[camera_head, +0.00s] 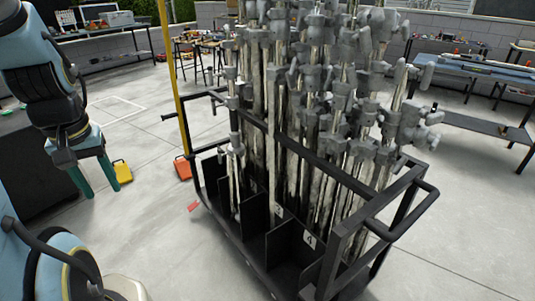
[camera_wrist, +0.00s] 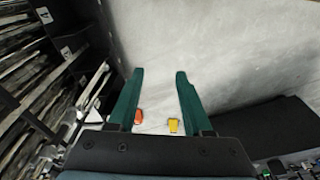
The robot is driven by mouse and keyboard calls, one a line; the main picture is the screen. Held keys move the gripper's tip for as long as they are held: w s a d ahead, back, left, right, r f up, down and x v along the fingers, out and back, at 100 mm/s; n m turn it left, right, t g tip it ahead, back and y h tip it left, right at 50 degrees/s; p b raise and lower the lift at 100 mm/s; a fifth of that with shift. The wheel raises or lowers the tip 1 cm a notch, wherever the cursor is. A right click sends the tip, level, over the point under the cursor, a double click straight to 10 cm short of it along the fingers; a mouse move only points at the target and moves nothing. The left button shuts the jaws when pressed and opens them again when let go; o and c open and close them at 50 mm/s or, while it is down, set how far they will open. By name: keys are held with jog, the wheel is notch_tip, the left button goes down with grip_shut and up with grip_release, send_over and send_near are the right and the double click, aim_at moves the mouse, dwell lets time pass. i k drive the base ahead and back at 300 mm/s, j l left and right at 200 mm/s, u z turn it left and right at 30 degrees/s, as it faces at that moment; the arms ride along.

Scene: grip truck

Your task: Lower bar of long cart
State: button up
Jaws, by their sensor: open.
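The long cart is black, with an open metal frame (camera_head: 345,183) and a divided lower bed, and it stands upright in the middle of the head view. A dark bar runs along its near long side, and a looped handle (camera_head: 410,211) sticks out at the right end. I cannot tell which bar the task means. Many upright metal stands (camera_head: 335,110) fill the cart. My gripper (camera_head: 98,190) has two teal fingers, apart and empty, pointing down to the left of the cart, not touching it. In the wrist view my gripper (camera_wrist: 160,72) is over bare floor, with the cart (camera_wrist: 62,50) at the left.
An orange block (camera_head: 182,167) and a yellow block (camera_head: 122,171) lie on the floor between my gripper and the cart. A yellow pole (camera_head: 174,75) stands by the cart's left end. Workbenches (camera_head: 478,85) line the back.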

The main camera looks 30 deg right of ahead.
aim_at(178, 114)
jog(key=i+j, duration=0.1)
jog(key=i, duration=1.5)
jog(key=j+z, duration=0.05)
